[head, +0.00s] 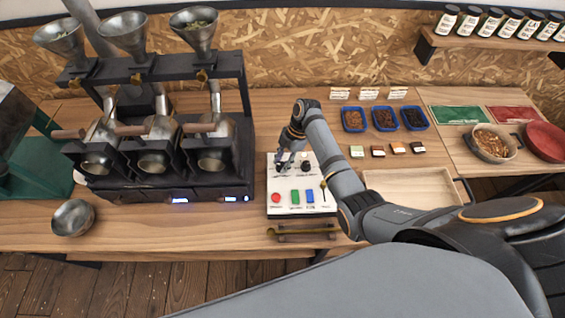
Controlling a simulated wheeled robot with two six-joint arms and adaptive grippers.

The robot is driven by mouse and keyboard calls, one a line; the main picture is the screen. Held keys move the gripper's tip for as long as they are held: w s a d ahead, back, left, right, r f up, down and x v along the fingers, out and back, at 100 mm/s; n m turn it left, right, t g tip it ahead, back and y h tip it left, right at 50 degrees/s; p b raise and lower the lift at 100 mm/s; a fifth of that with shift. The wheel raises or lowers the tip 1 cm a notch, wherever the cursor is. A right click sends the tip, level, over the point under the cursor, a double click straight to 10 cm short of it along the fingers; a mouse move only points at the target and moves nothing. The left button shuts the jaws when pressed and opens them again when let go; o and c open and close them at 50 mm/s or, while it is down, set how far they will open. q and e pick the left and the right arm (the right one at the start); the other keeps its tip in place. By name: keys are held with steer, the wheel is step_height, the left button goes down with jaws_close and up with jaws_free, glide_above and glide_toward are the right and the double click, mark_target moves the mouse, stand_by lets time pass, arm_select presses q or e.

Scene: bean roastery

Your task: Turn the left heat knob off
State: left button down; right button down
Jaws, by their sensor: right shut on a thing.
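A white control panel (299,211) stands on the wooden bench, with a red button, a green button and a blue button along its front. A dark right knob (305,166) shows on its upper part. My right gripper (284,160) is over the panel's upper left, its fingers pointing down at the left heat knob. The gripper is shut on that knob and mostly hides it, so I cannot tell which way the knob points. My left gripper is not in view.
A black roaster (140,188) with several hoppers stands left of the panel. A metal bowl (73,218) sits at the front left. A wooden tray (410,183) and blue bean trays (386,118) lie to the right. A small wooden rack (302,232) is in front of the panel.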

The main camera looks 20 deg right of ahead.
steer(key=shift+w+n+g+b, duration=0.1)
steer(key=shift+n+g+b, duration=0.3)
steer(key=shift+n, duration=0.8)
steer(key=shift+n+h, duration=0.3)
steer(key=c, duration=1)
jaws_free()
steer(key=shift+o, duration=0.2)
steer(key=shift+w+d+r, duration=0.1)
steer(key=shift+d+r, duration=0.05)
steer(key=shift+r, duration=0.25)
steer(key=v, duration=0.6)
steer(key=shift+r, duration=0.3)
steer(key=shift+w+d, duration=0.1)
steer(key=shift+d, duration=0.05)
